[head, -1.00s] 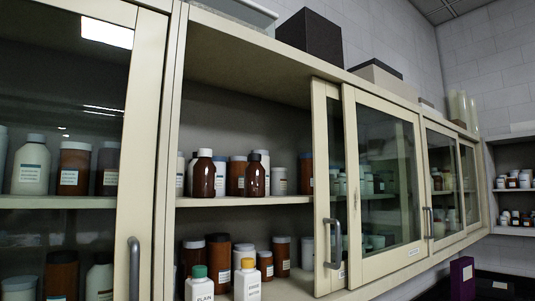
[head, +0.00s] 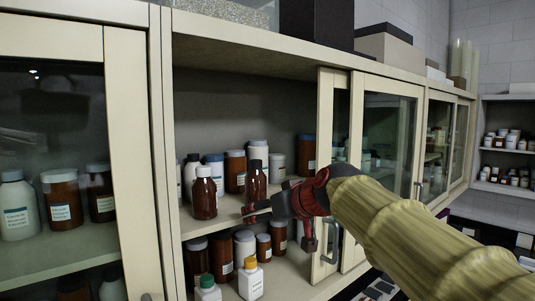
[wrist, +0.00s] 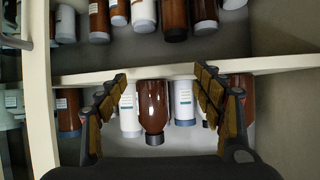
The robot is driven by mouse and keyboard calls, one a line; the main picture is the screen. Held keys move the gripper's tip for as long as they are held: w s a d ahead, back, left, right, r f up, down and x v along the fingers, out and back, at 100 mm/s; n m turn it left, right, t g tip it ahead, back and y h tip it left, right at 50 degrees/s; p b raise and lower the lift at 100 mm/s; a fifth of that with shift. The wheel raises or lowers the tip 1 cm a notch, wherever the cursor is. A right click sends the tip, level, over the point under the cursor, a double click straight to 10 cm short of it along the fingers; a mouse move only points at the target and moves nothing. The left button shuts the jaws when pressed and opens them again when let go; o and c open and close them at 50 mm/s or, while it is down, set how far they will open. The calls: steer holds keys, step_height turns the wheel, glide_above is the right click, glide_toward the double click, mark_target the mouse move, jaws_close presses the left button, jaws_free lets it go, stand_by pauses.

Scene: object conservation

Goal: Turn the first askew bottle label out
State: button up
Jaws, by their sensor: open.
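Nothing is held.
Labelled bottles (head: 235,170) stand close behind. The shelf board (head: 225,227) runs below, with more bottles (head: 221,257) beneath it. A glass door (head: 60,150) bounds the left, and door frames (head: 327,150) the right, partly behind my arm.

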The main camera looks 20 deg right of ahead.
mark_target(256, 185)
steer(key=shift+t, duration=0.4)
steer(key=w+r+p, duration=0.1)
steer(key=r, duration=0.1)
steer(key=w+r, duration=0.1)
steer(key=r, duration=0.1)
steer(key=w+d+r+p, duration=0.1)
steer(key=r, duration=0.2)
steer(key=shift+w+p, duration=0.3)
steer(key=shift+w, duration=0.1)
steer(key=shift+p+x, duration=1.05)
steer(key=shift+x, duration=2.8)
steer(key=shift+d, duration=0.1)
steer(key=shift+c, duration=0.5)
steer(key=c, duration=1.4)
steer(key=o, duration=1.2)
steer(key=shift+c, duration=0.2)
